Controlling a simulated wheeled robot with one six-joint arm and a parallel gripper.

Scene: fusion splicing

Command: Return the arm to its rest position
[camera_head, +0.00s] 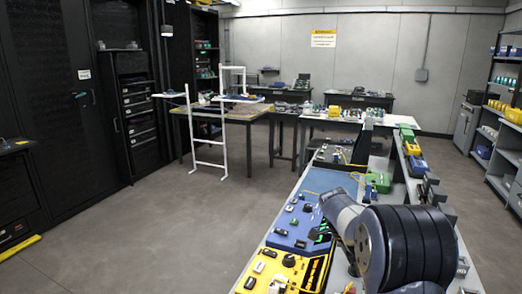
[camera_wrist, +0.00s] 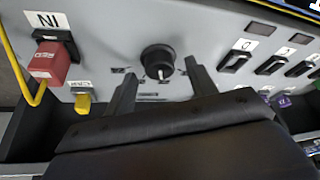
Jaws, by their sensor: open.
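My gripper (camera_wrist: 160,72) shows in the wrist view with its two dark fingers spread apart and nothing held between them. The fingers point at a grey panel (camera_wrist: 110,25). A round black knob (camera_wrist: 157,58) on the panel lies between and just beyond the fingertips; I cannot tell whether they touch it. In the head view my arm, with dark rounded links, fills the lower right over the bench, and the gripper itself is hidden there.
The panel has a red plug (camera_wrist: 50,62) with a yellow cable, a yellow plug (camera_wrist: 83,103) and a row of black switches (camera_wrist: 235,61). The bench carries a blue unit (camera_head: 297,228) and a yellow unit (camera_head: 250,284). The floor (camera_head: 165,230) left of the bench is clear.

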